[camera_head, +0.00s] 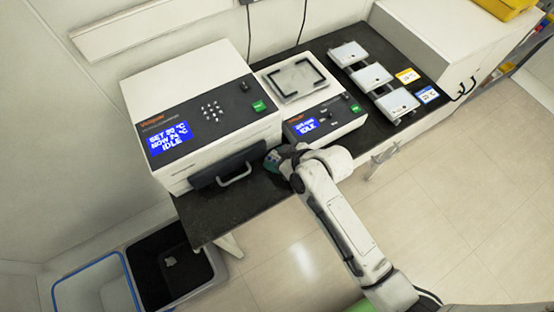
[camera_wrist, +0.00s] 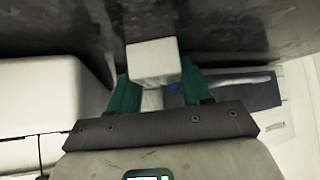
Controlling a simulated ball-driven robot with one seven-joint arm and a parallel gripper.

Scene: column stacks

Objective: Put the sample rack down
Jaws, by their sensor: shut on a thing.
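My gripper (camera_head: 273,161) is at the bench's front edge in the head view, beside the right end of the large instrument's front. In the wrist view its two teal fingers (camera_wrist: 158,78) are shut on a pale block-shaped thing, the sample rack (camera_wrist: 152,60). Only one pale end of the rack shows there, between the fingers. A dark speckled surface fills the top of that view, close behind the rack; I cannot tell whether they touch. In the head view the rack is hidden by my gripper and arm.
The large instrument (camera_head: 205,77) has a dark front door with a handle (camera_head: 236,176). A smaller instrument (camera_head: 325,126) stands to its right. Three silver plates stand on the black bench (camera_head: 322,40) farther right. A dark bin (camera_head: 205,262) is on the floor below, left.

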